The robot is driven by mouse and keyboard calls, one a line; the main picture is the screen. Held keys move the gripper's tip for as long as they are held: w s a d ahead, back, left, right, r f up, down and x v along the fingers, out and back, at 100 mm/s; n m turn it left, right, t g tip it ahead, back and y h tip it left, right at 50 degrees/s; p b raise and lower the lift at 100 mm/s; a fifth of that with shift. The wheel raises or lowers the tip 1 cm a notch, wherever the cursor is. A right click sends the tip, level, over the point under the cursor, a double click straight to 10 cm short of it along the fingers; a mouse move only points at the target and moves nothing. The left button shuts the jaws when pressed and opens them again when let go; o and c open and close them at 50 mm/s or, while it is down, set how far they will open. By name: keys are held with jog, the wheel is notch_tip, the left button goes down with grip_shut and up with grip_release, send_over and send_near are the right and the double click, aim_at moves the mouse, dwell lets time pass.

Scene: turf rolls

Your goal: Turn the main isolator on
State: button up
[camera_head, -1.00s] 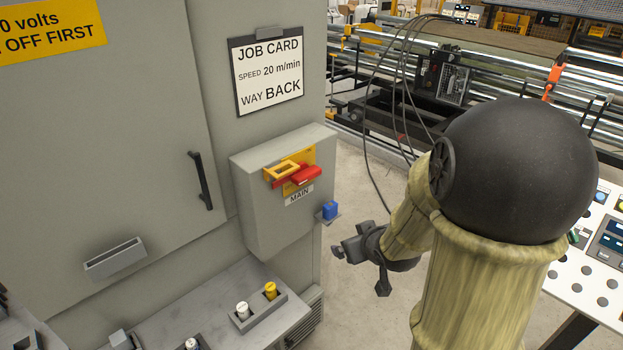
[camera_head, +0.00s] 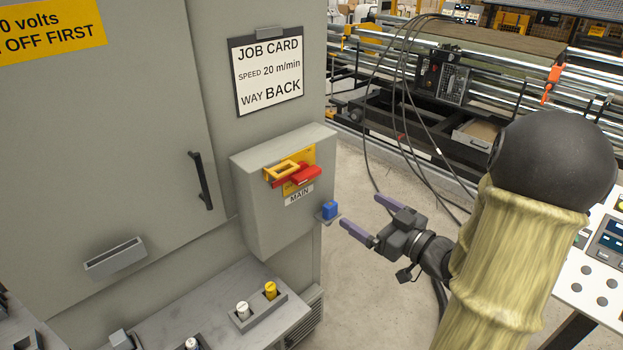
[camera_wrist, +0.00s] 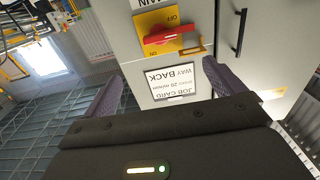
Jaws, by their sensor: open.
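The main isolator is a red handle (camera_head: 297,177) on a yellow plate (camera_head: 301,158), on the front of a grey box, above a label reading MAIN. The handle lies roughly crosswise. A yellow frame-like piece (camera_head: 281,171) is at its left; I cannot tell whether it catches the handle. The wrist view, upside down, shows the red handle (camera_wrist: 168,36) and the plate (camera_wrist: 158,21) marked OFF and ON. My gripper (camera_head: 360,210) is open and empty, right of the box and apart from it, fingers pointing toward it. Both fingers of my gripper (camera_wrist: 163,72) show in the wrist view.
A blue block-like item (camera_head: 330,209) sits on a small bracket at the box's right side, close to my fingertips. A job card (camera_head: 268,72) hangs above the box. A black cabinet handle (camera_head: 201,181) is left. Cables (camera_head: 400,110) hang behind my gripper.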

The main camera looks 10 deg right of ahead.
aim_at(311, 178)
jog(key=p+x, duration=0.4)
jog(key=x, duration=1.3)
jog(key=shift+w+a, duration=0.1)
jog(key=shift+w, duration=0.15)
jog(key=c, duration=1)
